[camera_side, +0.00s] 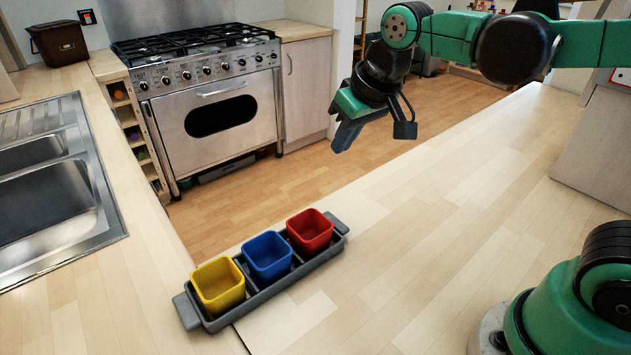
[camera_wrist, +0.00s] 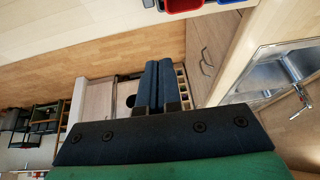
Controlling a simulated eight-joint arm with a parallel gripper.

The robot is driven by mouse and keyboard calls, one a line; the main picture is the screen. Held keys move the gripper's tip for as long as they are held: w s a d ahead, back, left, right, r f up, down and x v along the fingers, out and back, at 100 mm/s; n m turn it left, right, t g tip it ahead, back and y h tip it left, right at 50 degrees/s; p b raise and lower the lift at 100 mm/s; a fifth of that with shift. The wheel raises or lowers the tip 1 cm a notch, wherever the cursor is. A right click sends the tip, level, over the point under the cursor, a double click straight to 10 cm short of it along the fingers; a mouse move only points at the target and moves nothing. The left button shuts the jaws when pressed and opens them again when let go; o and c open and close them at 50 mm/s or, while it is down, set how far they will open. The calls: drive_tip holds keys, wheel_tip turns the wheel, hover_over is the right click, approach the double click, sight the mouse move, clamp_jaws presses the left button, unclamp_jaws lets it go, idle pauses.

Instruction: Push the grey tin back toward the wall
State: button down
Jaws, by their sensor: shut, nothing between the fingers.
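The only grey tin-like thing I see is a long dark grey tray (camera_side: 268,291) with end handles, on the wooden counter in the side view. It holds a yellow cup (camera_side: 218,285), a blue cup (camera_side: 267,257) and a red cup (camera_side: 310,231) in a row. My gripper (camera_side: 346,134) is in the air beyond and above the tray, well apart from it, with its fingers pointing down. In the wrist view my gripper's fingers (camera_wrist: 157,82) lie close side by side, empty. The red cup (camera_wrist: 182,5) is cut off at that view's top edge.
A sink (camera_side: 50,190) is set into the left counter. The range cooker (camera_side: 205,95) stands at the back, with a dark brown bin (camera_side: 60,43) on the counter to its left. Bare counter (camera_side: 430,230) lies right of the tray. Wooden floor (camera_side: 240,200) shows beyond its edge.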

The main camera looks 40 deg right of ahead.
sight(281, 239)
drive_tip(key=w+a+f+g, duration=0.5)
drive_tip(key=w+a+f, duration=0.1)
drive_tip(key=w+a, duration=0.45)
drive_tip(key=f, duration=0.3)
drive_tip(key=s+f, duration=0.1)
drive_tip(key=f, duration=0.6)
drive_tip(key=shift+s+d+f, duration=0.15)
drive_tip(key=shift+s+f, duration=0.05)
drive_tip(key=shift+f, duration=0.2)
drive_tip(key=shift+s, duration=0.85)
drive_tip(key=s, duration=0.5)
drive_tip(key=shift+s, duration=0.4)
drive_tip(key=shift+w, duration=0.1)
